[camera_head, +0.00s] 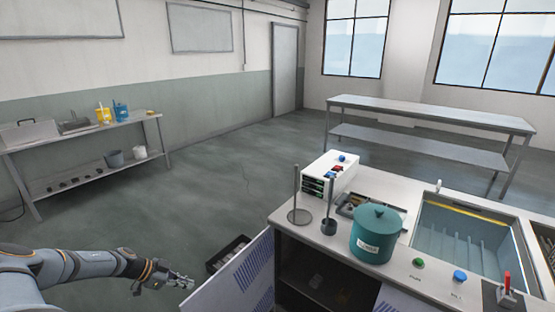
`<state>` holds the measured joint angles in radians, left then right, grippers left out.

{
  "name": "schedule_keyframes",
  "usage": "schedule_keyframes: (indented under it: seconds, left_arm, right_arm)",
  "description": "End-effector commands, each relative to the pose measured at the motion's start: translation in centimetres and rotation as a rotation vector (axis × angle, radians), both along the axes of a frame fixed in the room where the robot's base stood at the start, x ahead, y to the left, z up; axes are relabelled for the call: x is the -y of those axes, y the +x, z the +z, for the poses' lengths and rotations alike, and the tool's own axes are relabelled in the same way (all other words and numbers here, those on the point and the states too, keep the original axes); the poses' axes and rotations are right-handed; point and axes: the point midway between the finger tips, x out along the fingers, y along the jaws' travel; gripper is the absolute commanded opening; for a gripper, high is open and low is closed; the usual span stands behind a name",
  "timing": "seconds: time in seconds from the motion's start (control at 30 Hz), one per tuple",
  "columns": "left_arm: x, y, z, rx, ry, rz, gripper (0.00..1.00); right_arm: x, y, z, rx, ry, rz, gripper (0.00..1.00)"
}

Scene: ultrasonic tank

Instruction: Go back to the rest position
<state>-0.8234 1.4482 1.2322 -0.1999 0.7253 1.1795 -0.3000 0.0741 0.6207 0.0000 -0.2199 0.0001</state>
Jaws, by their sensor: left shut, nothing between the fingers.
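My left gripper (179,281) is at the lower left, at the end of my left arm, which reaches in from the left edge. It is shut and empty, over the floor and close to the left edge of a pale panel with blue stripes (240,275). My right gripper is not in view.
The bench (405,275) at the right carries a teal lidded pot (377,235), a white control box (330,175), a stand (297,214) and a sunken tank (465,240). A dark open box (229,252) is beside the panel. Open floor (230,180) lies beyond.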

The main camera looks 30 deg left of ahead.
Motion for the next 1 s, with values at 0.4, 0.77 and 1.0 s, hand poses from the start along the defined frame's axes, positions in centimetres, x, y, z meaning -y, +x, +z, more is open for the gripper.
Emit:
schedule_keyframes:
  seconds: [0.4,0.77,1.0]
  left_arm:
    - [-7.0,-5.3,-7.5,0.134,0.179,0.335,0.0]
    - [5.2,-21.2,-30.5,-0.232,0.364,0.699,0.0]
    - [21.8,-25.6,-37.7,-0.507,0.303,0.636,0.0]
  right_arm:
    - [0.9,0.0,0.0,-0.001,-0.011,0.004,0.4]
    - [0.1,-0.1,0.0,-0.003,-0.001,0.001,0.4]
    - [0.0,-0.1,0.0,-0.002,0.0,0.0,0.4]
